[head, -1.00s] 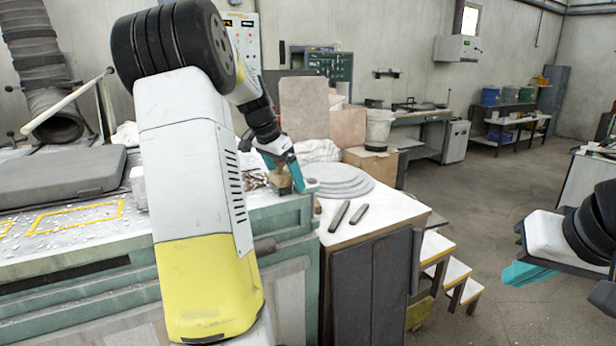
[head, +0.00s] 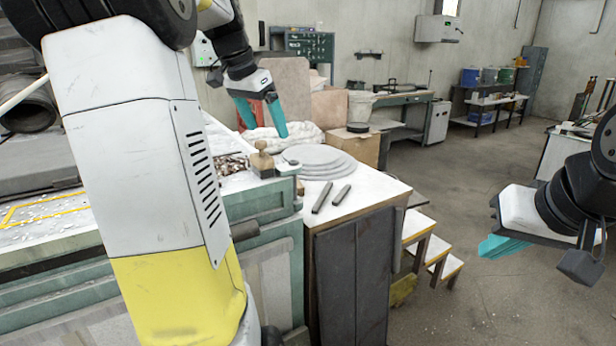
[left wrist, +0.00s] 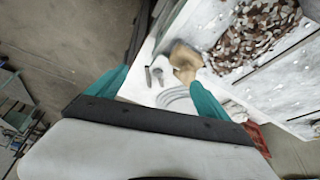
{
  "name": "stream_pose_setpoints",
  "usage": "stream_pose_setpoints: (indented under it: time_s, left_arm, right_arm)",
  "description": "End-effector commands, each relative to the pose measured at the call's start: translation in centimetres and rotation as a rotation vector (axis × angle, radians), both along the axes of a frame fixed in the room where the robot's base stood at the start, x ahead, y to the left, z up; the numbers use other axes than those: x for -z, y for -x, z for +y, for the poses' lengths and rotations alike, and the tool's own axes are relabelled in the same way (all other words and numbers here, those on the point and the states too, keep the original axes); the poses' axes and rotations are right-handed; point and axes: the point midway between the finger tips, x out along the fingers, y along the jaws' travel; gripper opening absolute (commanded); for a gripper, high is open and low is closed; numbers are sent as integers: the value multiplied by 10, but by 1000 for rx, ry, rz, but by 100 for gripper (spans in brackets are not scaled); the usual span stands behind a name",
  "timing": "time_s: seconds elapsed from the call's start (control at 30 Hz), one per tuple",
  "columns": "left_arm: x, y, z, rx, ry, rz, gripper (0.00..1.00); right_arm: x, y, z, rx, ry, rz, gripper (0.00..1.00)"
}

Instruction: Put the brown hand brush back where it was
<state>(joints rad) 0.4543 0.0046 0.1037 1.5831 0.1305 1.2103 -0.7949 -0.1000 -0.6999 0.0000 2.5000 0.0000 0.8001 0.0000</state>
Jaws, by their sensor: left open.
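The brown hand brush (head: 262,160) stands at the right end of the long teal bench, beside a heap of brown and grey chips (head: 232,165). It also shows in the left wrist view (left wrist: 185,60), close to the right fingertip in the picture. My left gripper (head: 264,115) is open and empty, raised above the brush and apart from it. Its two spread teal fingers frame the left wrist view (left wrist: 158,80). My right gripper (head: 503,246) hangs at the right over the floor; its jaw opening cannot be made out.
A white-topped table (head: 372,190) adjoins the bench, with stacked grey discs (head: 318,163) and two dark bars (head: 332,198). White cloth (head: 288,139) and a cardboard box (head: 357,148) stand behind. Small steps (head: 420,226) are at the right, with open floor beyond.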

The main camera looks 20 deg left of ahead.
Motion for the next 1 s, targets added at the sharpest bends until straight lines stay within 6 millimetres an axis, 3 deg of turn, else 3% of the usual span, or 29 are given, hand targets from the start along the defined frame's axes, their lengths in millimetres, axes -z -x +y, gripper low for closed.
stream_pose_setpoints:
  time_s: [0.03,0.2,0.4,0.5,0.67,1.0]
  left_arm:
    - [-2,18,-29,-16,0,-10,90]
    - [17,91,-106,-136,40,-53,90]
    - [62,167,-157,-243,127,-101,90]
    - [81,189,-169,-275,165,-112,90]
    - [95,204,-177,-297,191,-118,90]
    - [96,204,-177,-300,194,-117,90]
  right_arm:
    - [0,0,0,0,0,0,0]
    - [0,0,0,0,0,0,0]
    - [0,0,0,0,0,0,0]
    - [0,0,0,0,0,0,0]
    - [0,0,0,0,0,0,0]
    - [0,0,0,0,0,0,0]
